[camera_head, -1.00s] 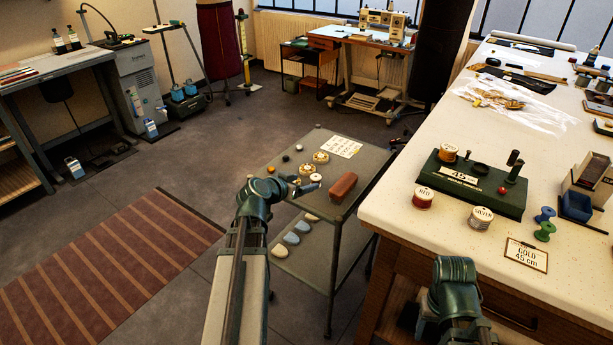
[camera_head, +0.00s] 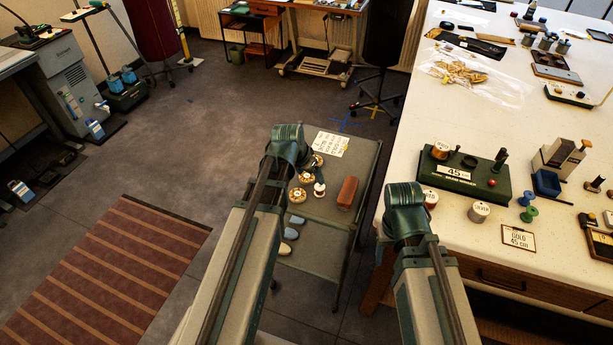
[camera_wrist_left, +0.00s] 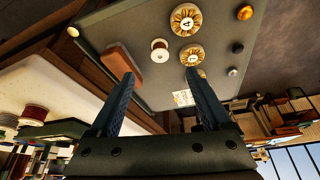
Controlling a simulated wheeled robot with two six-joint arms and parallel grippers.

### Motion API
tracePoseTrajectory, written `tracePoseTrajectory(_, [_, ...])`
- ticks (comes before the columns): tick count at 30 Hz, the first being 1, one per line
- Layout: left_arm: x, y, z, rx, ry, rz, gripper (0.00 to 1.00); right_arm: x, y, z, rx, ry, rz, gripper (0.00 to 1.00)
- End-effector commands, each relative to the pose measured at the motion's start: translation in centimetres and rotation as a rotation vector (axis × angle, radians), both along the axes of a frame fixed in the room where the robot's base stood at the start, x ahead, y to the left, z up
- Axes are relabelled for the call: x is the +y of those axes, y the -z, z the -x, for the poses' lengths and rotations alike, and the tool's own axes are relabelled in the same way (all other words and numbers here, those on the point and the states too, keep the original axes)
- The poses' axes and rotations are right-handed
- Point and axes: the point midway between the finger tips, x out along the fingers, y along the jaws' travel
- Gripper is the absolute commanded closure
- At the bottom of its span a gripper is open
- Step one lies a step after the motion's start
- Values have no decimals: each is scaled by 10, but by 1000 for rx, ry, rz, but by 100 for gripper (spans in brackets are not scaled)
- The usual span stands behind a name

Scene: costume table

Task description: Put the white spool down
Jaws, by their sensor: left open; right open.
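The white spool (camera_head: 319,189) stands on the top shelf of the grey trolley (camera_head: 325,210), between the gold numbered discs and the reddish-brown block. It also shows in the left wrist view (camera_wrist_left: 160,48), past my fingertips and clear of them. My left gripper (camera_wrist_left: 160,74) is open and empty, with its two dark fingers apart. In the head view its fingers are hidden behind the green wrist joint. My right arm's green wrist (camera_head: 405,208) is in front of the table's left edge; its fingers are hidden.
The reddish-brown block (camera_head: 348,192) lies right of the spool. Gold discs (camera_head: 298,195) and a white printed card (camera_head: 331,144) share the shelf. The white table (camera_head: 400,150) at right carries a green stand (camera_head: 465,172), other spools and a GOLD 45 cm card (camera_head: 517,237).

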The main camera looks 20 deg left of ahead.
Motion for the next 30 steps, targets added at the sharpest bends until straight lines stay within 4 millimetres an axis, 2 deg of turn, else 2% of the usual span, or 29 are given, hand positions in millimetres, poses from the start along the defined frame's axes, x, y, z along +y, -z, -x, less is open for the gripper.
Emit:
tracePoseTrajectory(4, [-3, -3, 1, 16, -2, -11, 18, 0, -5, 0, 0, 0, 0, 40])
tracePoseTrajectory(11, [-3, 5, -1, 16, -2, -11, 18, 0, 3, 0, 0, 0, 0, 40])
tracePoseTrajectory(25, [-10, 67, -25, 14, 0, -11, 18, 0, 66, 0, 0, 0, 0, 40])
tracePoseTrajectory(30, [-12, 79, -31, 14, -1, -10, 18, 0, 77, 0, 0, 0, 0, 40])
